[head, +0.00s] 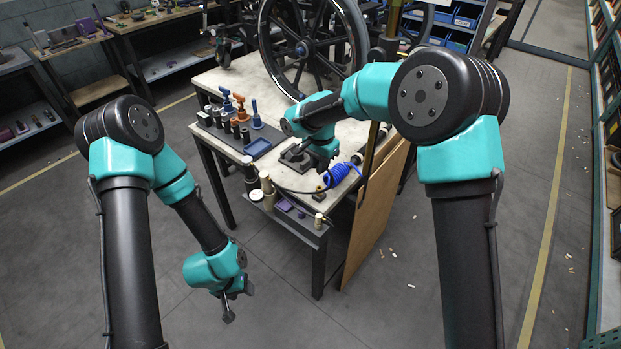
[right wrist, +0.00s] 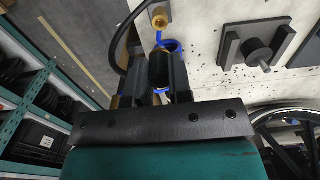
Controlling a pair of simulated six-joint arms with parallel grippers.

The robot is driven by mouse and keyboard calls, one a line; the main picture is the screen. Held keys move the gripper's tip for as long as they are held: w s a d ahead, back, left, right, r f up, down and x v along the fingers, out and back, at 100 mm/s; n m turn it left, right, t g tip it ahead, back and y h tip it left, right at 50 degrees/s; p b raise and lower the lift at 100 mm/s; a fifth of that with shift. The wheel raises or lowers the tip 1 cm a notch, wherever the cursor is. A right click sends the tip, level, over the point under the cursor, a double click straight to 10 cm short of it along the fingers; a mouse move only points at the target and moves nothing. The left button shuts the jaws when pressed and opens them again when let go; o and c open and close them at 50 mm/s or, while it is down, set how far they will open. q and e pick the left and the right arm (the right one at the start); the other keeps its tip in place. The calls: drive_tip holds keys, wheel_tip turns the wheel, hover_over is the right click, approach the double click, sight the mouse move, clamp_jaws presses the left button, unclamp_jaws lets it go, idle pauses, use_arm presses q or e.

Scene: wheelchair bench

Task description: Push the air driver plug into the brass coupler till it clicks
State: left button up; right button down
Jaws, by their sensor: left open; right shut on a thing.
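My right gripper (head: 322,163) is low over the near right part of the bench. In the right wrist view its fingers (right wrist: 159,65) are shut on a dark, rounded piece (right wrist: 160,72), which looks like the air driver plug. A blue coiled hose (head: 339,175) lies by the gripper, and a blue loop shows behind the fingers (right wrist: 174,46). The brass coupler (right wrist: 160,18) sits on a grey mount beyond the fingertips, apart from the held piece, with a black hose beside it. The plug's tip is hidden. My left gripper (head: 233,298) is open and empty, hanging low in front of the bench.
A dark block with a peg (right wrist: 258,53) lies on the bench (head: 217,79). A rack of coloured tools (head: 237,118) is at the left, and a large black wheel (head: 310,45) stands behind. A brown board (head: 377,215) leans at the right side. The floor left is clear.

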drive_tip(key=shift+f, duration=0.15)
idle(0.3)
drive_tip(key=shift+f, duration=2.4)
drive_tip(key=shift+f, duration=1.2)
idle(3.0)
drive_tip(key=c, duration=1)
unclamp_jaws()
drive_tip(key=shift+o, duration=0.2)
drive_tip(key=shift+r, duration=0.15)
